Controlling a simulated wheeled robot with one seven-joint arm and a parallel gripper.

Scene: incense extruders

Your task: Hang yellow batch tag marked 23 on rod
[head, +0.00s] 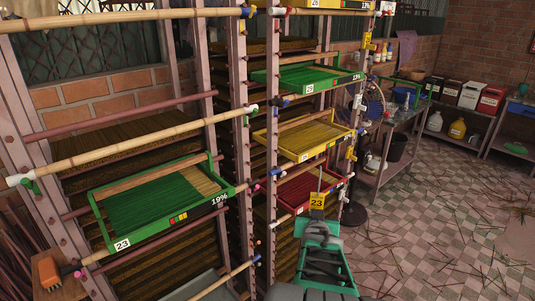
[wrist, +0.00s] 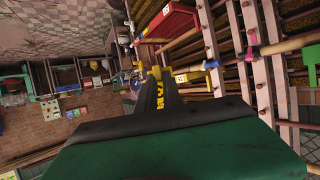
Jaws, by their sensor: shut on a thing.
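The yellow batch tag (head: 317,201) marked 23 is upright at the tip of my gripper (head: 317,214), which is shut on it. A thin wire or hook seems to rise above the tag. In the wrist view my gripper (wrist: 160,88) points away, with yellow at its tip; the tag's number cannot be read there. A green tray (head: 165,200) labelled 23 and 19% sits in the left rack bay, left of my gripper. A bamboo rod (head: 130,145) crosses the rack above that tray. Other rods cross the rack; which one is meant cannot be told.
A red tray (head: 300,190) is close behind the tag, with a yellow tray (head: 305,139) and another green tray (head: 305,78) above. Rack posts (head: 271,130) stand left of my gripper. Yellow tags hang on the right post. The tiled floor (head: 430,230) at right holds scattered sticks.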

